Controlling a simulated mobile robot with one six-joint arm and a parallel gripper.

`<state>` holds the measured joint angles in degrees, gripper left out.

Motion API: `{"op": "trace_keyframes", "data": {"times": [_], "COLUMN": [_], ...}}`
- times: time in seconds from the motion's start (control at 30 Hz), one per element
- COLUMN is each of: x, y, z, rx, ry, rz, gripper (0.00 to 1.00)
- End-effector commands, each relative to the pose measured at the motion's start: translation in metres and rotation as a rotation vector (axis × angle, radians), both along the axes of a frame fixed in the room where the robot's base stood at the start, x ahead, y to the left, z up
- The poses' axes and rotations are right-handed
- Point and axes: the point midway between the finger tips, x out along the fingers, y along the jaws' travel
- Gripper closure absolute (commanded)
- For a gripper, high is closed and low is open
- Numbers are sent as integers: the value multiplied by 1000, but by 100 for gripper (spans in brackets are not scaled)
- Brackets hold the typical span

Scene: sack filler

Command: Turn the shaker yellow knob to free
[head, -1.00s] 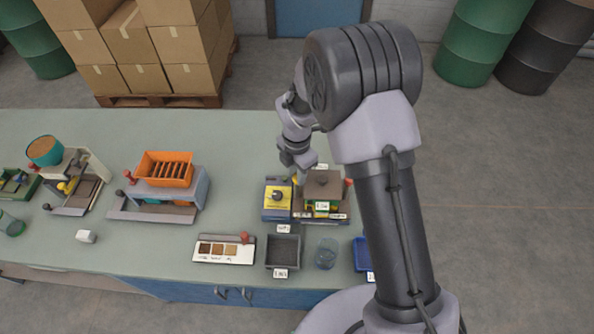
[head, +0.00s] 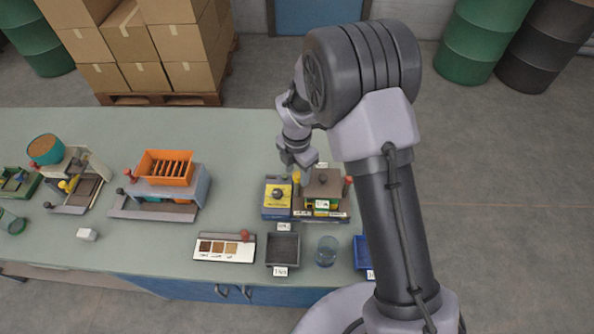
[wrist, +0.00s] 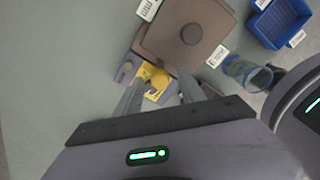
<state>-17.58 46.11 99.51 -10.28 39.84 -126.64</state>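The shaker (head: 322,187) is a brown-topped box with a dark round knob on top, standing on the right part of the bench. Its brown lid also shows in the wrist view (wrist: 178,38). The yellow knob (wrist: 159,78) is beside the lid. It shows small in the head view (head: 295,177), at the box's left side. My gripper (wrist: 160,92) is open, with its two fingers spread on either side of the yellow knob in the picture. I cannot tell whether they touch it. In the head view my gripper (head: 300,163) is just behind and above the shaker.
A blue block with a yellow top and dark knob (head: 278,194) stands close left of the shaker. A dark tray (head: 283,249), a clear beaker (head: 327,251) and a blue bin (head: 361,252) are in front. An orange rack (head: 165,167) stands left. The bench behind is clear.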

Motion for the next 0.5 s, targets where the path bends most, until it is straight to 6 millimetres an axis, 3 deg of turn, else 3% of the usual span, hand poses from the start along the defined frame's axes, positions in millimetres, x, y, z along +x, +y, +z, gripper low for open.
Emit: {"op": "trace_keyframes", "data": {"times": [0.17,0.27,0.5], "x": [0,0,1], "y": [0,0,0], "z": [3,17,94], "rx": [0,0,2], "ry": [0,-1,-5], "rz": [-1,0,-1], "gripper": [53,53,53]}}
